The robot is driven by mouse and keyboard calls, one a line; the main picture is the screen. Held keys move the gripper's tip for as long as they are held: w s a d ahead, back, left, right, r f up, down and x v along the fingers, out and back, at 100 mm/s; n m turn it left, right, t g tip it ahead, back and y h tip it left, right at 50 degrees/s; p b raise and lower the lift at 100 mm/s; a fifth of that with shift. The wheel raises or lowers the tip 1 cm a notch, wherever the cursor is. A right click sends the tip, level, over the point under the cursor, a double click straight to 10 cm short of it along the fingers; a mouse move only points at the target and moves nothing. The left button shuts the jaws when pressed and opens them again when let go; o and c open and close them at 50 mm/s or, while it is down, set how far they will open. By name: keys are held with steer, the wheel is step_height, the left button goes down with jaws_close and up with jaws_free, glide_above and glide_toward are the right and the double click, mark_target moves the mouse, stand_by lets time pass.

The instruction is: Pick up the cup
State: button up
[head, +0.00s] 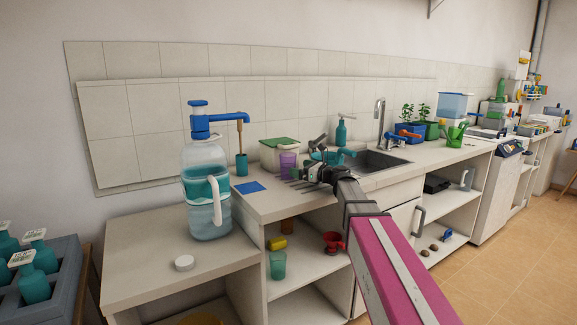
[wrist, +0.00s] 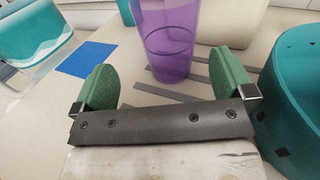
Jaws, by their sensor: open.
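A translucent purple cup (head: 289,165) stands upright on the counter, in front of a white bin with a green lid. In the wrist view the purple cup (wrist: 168,42) is beyond and between the green finger pads, with its top cut off by the frame. My gripper (head: 308,174) is low over the counter, just right of the cup in the head view. In the wrist view my gripper (wrist: 162,68) is open, its pads apart with nothing clasped between them. I cannot tell whether the cup's base is within the pads.
A teal round vessel (wrist: 292,90) is close to the right finger. The white bin (head: 275,155) stands behind the cup. A blue square (head: 250,187) and grey strips (wrist: 160,93) lie flat on the counter. A large water jug (head: 207,190) and small teal cup (head: 241,165) are left.

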mark_target(287, 161)
steer(key=shift+w+a, duration=0.15)
steer(key=shift+w, duration=0.15)
steer(key=x, duration=0.4)
steer(key=r+x, duration=0.1)
steer(key=x, duration=0.2)
steer(key=shift+w+r, duration=0.1)
steer(key=shift+w, duration=0.35)
steer(key=shift+s, duration=0.1)
steer(key=c, duration=1)
